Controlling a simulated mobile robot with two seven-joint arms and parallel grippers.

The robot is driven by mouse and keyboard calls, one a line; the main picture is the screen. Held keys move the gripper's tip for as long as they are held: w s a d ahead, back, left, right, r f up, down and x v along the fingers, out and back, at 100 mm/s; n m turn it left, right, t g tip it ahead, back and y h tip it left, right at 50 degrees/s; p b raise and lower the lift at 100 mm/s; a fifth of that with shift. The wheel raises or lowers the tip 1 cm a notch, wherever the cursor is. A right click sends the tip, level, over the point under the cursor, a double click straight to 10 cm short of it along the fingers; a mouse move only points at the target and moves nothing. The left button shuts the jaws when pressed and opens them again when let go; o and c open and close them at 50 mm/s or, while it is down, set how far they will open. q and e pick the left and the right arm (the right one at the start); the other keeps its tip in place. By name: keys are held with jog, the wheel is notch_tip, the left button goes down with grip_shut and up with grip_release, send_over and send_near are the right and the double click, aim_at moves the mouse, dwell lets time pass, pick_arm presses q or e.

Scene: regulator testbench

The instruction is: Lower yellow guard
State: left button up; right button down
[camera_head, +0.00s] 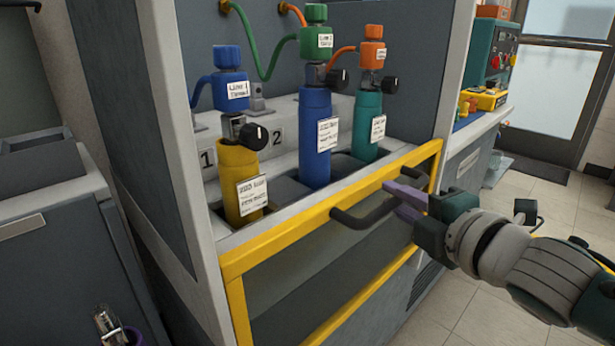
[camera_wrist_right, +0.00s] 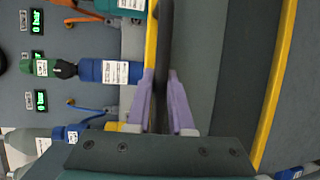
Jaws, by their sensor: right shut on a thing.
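The yellow guard (camera_head: 330,205) is a yellow frame around a see-through grey panel on the front of the bench. Its top rail runs along the front of the bottle well, below the bottle tops. A dark bar handle (camera_head: 362,216) sits on the guard's front. My right gripper (camera_head: 402,198) comes from the right and is shut on this handle. In the right wrist view the handle (camera_wrist_right: 164,45) lies between my purple fingers (camera_wrist_right: 162,105), beside a yellow rail (camera_wrist_right: 151,45).
A yellow bottle (camera_head: 238,170), a blue bottle (camera_head: 316,105) and a teal bottle (camera_head: 366,105) stand behind the guard with hoses above. Floor (camera_head: 480,310) is clear at lower right.

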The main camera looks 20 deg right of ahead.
jog(key=shift+f+b, duration=0.7)
jog(key=shift+f, duration=0.8)
pick_arm(q)
notch_tip(320, 180, down, 2)
jog(key=shift+f, duration=0.2)
pick_arm(e)
jog(key=shift+r, duration=0.1)
jog(key=c, duration=0.8)
grip_release()
pick_arm(q)
notch_tip(320, 180, up, 3)
jog(key=p, duration=0.2)
jog(key=shift+f+p, duration=0.2)
jog(key=shift+p, duration=0.1)
pick_arm(e)
send_near(374, 204)
jog(key=s, duration=0.2)
jog(key=s+r, duration=0.1)
jog(key=s, duration=0.2)
jog(key=shift+s+r, duration=0.15)
jog(key=shift+s, duration=0.1)
